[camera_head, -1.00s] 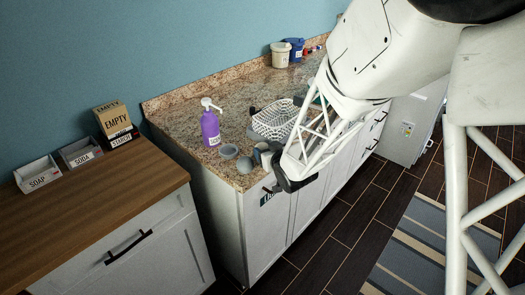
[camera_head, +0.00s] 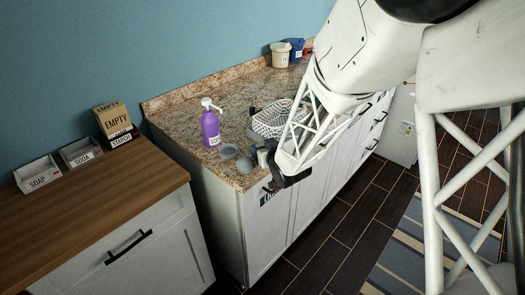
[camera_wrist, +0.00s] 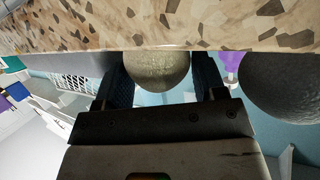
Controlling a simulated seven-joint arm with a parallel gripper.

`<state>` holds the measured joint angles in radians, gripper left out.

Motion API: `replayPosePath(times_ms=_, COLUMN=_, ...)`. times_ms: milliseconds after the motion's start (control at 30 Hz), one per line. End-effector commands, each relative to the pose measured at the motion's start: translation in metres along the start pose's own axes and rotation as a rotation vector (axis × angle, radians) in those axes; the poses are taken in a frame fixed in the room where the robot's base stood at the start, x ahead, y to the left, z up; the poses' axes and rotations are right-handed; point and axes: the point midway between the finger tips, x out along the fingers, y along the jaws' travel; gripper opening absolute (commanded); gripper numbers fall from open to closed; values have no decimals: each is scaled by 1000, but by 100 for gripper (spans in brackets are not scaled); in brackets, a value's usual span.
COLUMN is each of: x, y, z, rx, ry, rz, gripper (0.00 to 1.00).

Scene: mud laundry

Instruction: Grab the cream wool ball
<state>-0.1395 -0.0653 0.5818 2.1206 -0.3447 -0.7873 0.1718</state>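The cream wool ball (camera_wrist: 157,68) shows in the wrist view at the edge of the speckled countertop, in line with the space between my two dark fingers. My gripper (camera_wrist: 160,75) appears open, with a finger on either side of the ball; I cannot tell whether either finger touches it. In the head view my gripper (camera_head: 264,152) is low over the front corner of the counter, and the ball cannot be made out clearly there. A dark grey ball (camera_wrist: 282,85) lies beside the right finger in the wrist view and also shows in the head view (camera_head: 245,165).
A white tub (camera_head: 280,54) and a blue tub (camera_head: 296,48) stand at the back. The left wooden counter (camera_head: 90,195) is mostly bare.

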Motion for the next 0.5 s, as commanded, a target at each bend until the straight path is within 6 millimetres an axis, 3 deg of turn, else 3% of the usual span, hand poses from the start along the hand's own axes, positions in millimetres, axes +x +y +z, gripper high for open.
replayPosePath(times_ms=33, x=0, y=0, z=0, rx=0, ry=0, rz=0, gripper=58)
replayPosePath(times_ms=200, x=0, y=0, z=0, rx=0, ry=0, rz=0, gripper=36)
replayPosePath(times_ms=500, x=0, y=0, z=0, rx=0, ry=0, rz=0, gripper=35)
